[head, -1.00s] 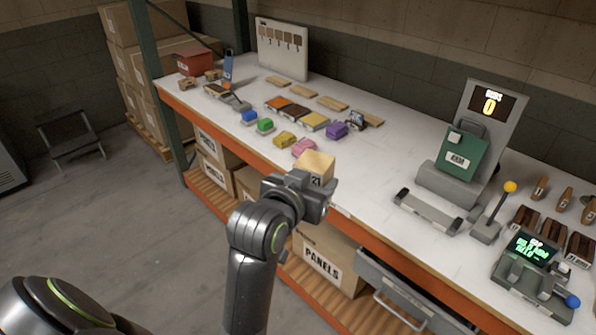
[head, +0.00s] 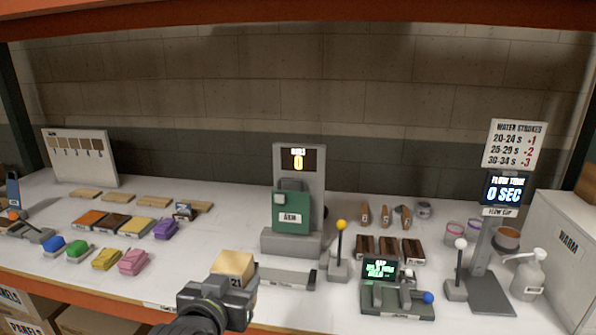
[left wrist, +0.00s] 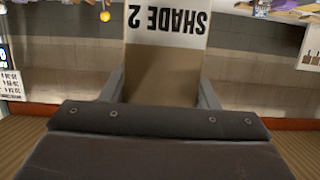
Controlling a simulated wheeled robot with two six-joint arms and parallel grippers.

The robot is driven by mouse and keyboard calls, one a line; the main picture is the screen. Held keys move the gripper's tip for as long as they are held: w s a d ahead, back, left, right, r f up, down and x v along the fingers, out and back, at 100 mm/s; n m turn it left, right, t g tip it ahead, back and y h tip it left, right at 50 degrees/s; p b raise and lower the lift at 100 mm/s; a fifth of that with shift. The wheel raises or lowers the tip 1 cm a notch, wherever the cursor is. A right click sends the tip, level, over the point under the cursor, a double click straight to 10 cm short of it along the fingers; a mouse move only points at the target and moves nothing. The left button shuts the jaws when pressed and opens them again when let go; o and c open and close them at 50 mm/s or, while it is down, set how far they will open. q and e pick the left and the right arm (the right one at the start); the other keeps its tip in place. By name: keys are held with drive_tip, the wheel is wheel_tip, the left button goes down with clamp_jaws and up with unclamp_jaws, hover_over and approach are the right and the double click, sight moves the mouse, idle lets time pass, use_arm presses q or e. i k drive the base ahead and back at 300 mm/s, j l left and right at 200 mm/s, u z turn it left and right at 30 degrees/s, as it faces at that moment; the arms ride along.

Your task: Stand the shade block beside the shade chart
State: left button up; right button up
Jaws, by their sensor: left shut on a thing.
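The shade block (head: 232,264), a tan block with a white label, is held in my left gripper (head: 217,290) near the bench's front edge in the head view. In the left wrist view the block (left wrist: 165,62) sits between the two jaws, with "SHADE 2" reading upside down. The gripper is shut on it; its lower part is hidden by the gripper. The shade chart (head: 78,158), a white board with a row of numbered brown swatches, stands at the back left of the bench, well away from the block. My right gripper is not in view.
Wooden strips (head: 120,200), coloured panels (head: 115,223) and coloured blocks (head: 106,259) lie between block and chart. A green weight machine (head: 292,215) stands behind the gripper. A yellow-knobbed lever (head: 340,250) and a timer station (head: 490,250) are to the right.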

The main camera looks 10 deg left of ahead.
sight(94, 207)
drive_tip(key=i+j+z, duration=0.1)
drive_tip(key=j+z, duration=0.25)
drive_tip(key=j, duration=0.7)
drive_tip(key=j+z, duration=0.35)
drive_tip(key=j, duration=1.6)
drive_tip(key=k+j+z, duration=0.1)
drive_tip(key=j, duration=1.75)
drive_tip(key=k+j, duration=0.15)
drive_tip(key=j, duration=0.75)
drive_tip(key=z, duration=0.05)
